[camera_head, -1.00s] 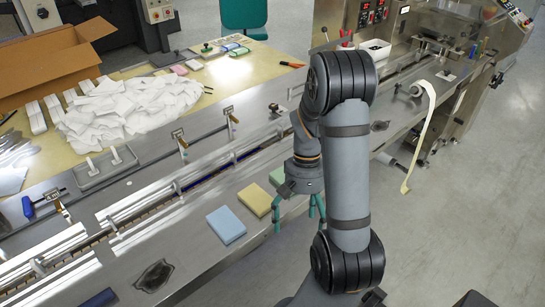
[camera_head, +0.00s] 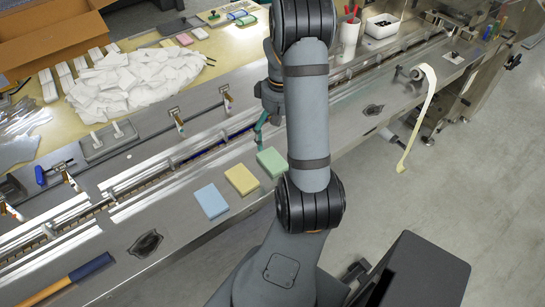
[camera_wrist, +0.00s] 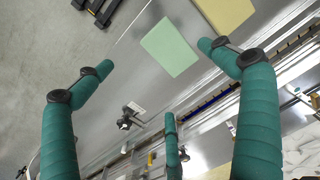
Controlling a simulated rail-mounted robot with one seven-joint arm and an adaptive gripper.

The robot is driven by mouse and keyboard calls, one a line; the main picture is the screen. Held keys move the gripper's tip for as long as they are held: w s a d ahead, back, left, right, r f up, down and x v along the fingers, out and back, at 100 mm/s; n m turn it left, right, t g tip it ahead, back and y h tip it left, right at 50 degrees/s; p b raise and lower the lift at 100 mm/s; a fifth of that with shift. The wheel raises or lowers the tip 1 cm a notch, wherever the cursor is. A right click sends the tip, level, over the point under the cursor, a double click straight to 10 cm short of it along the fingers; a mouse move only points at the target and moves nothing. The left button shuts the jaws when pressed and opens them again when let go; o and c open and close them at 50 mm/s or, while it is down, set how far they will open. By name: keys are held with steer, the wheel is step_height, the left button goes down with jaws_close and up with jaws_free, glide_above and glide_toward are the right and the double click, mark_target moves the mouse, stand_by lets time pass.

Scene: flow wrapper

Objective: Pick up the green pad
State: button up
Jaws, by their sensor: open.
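The green pad (camera_head: 271,162) lies flat on the metal front ledge of the machine in the head view, partly hidden by my arm at its right. In the wrist view the green pad (camera_wrist: 170,47) lies between and beyond my two upper fingers. My gripper (camera_wrist: 160,75) is open and empty, its teal fingers spread wide, with a third finger at the bottom. In the head view my gripper (camera_head: 262,130) is mostly hidden behind my arm, with a teal finger showing just behind the pad. It appears apart from the pad.
A yellow pad (camera_head: 241,179) and a blue pad (camera_head: 211,201) lie in a row left of the green pad. The conveyor channel (camera_head: 140,195) with metal guides runs behind them. A white pile (camera_head: 135,85) and cardboard box (camera_head: 60,40) are farther back.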

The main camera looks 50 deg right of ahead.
mark_target(276, 157)
steer(key=f, duration=0.1)
steer(key=a+f, duration=0.1)
steer(key=f, duration=0.1)
steer(key=shift+w+f, duration=0.1)
steer(key=shift+w, duration=0.05)
steer(key=shift+d+f, duration=0.15)
steer(key=shift+f, duration=0.1)
steer(key=f+p, duration=0.1)
steer(key=f, duration=0.3)
steer(key=shift+w, duration=0.2)
steer(key=shift+f+p, duration=0.3)
steer(key=shift+f, duration=0.15)
steer(key=shift+c, duration=1.3)
steer(key=c, duration=0.7)
steer(key=shift+c, duration=0.5)
